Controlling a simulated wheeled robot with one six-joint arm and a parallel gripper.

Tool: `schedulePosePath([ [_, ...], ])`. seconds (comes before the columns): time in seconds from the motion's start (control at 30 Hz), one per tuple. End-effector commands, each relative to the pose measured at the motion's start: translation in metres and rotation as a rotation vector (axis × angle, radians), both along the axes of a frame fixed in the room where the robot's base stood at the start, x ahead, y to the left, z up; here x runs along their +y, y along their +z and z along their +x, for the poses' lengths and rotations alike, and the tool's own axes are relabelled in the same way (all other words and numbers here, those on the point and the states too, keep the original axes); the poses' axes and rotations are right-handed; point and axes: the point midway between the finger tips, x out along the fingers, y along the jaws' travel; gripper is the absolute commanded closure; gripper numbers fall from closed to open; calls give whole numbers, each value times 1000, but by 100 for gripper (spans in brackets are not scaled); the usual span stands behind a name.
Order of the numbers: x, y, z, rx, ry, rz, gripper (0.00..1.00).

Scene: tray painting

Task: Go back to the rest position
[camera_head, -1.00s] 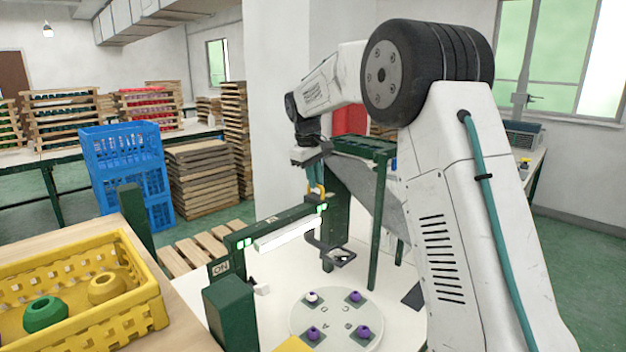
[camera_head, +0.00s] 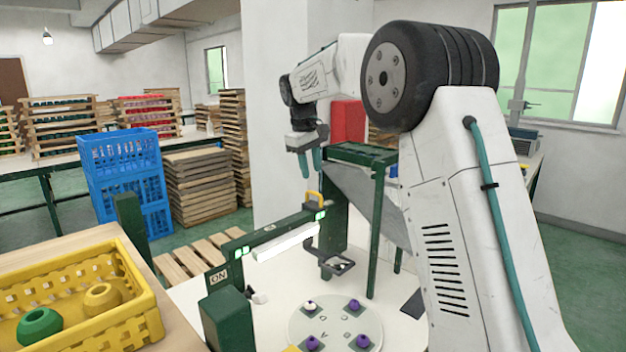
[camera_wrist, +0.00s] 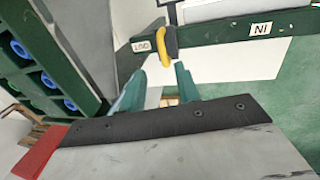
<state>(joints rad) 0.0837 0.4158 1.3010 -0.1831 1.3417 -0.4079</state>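My gripper (camera_head: 311,164) hangs in the air, fingers pointing down, in the head view. Its two teal fingers are apart and hold nothing; they also show spread in the wrist view (camera_wrist: 157,90). Below it is a yellow handle (camera_head: 314,197) on a dark green bar (camera_head: 235,246) with a white light strip. The wrist view shows the handle (camera_wrist: 167,46) beyond the fingertips, apart from them. Below the bar is a round white tray (camera_head: 334,322) carrying purple pieces and one white-topped piece.
A yellow crate (camera_head: 140,322) with a green and an ochre ring-shaped piece stands at the lower left. A green frame with a grey chute (camera_head: 365,190) stands close right of my gripper. Blue crates (camera_head: 124,178) and stacked pallets are farther back.

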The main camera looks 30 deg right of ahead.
Motion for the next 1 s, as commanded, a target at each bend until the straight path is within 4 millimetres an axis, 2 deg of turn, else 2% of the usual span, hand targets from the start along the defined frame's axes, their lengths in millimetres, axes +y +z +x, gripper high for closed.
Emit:
schedulePosePath([
  [0.2,3,17,-1,-1,0,0,68],
  [0.77,3,17,0,-11,-29,4,68],
  [0.87,6,-8,-10,24,-73,22,68],
  [0.97,13,-24,-40,56,-124,42,68],
  [1.0,17,-26,-56,64,-145,52,68],
])
